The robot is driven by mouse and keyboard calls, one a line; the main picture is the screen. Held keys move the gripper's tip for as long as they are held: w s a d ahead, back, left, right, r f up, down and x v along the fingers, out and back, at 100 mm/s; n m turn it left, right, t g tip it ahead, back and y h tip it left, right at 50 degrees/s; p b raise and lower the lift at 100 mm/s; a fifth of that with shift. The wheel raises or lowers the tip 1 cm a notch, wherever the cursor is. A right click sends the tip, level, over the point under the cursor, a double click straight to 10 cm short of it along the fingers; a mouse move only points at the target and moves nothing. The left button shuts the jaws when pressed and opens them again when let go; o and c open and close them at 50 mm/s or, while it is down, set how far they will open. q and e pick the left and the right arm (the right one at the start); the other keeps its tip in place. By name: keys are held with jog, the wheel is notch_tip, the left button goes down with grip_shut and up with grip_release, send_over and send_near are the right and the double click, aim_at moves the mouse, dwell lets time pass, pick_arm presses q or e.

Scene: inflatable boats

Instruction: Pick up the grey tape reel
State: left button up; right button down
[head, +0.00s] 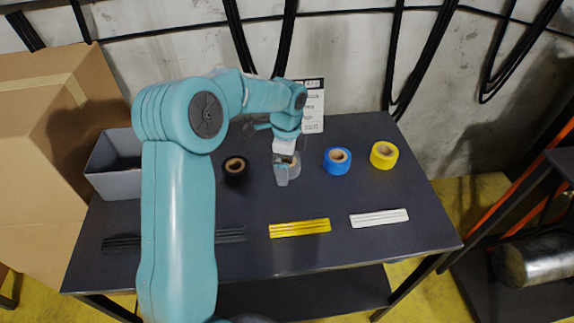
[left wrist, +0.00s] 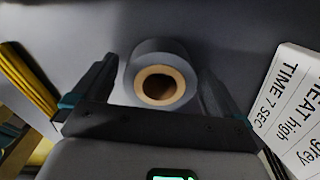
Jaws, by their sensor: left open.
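The grey tape reel (head: 295,167) stands on the dark table, partly hidden by my left gripper (head: 283,169) in the head view. In the left wrist view the grey reel (left wrist: 160,53) has a brown cardboard core and lies between the two open fingers of my left gripper (left wrist: 157,90). One finger is on each side of the reel. I cannot tell whether either finger touches it. My right gripper is not in view.
A black reel (head: 236,170) is left of the grey one; a blue reel (head: 337,161) and a yellow reel (head: 384,155) are right. Yellow strips (head: 300,228) and white strips (head: 379,218) lie in front.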

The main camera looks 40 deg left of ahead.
pick_arm(q)
jog(key=shift+r, duration=0.1)
jog(key=shift+c, duration=0.3)
jog(key=c, duration=1)
jog(key=shift+c, duration=0.2)
jog(key=shift+r, duration=0.1)
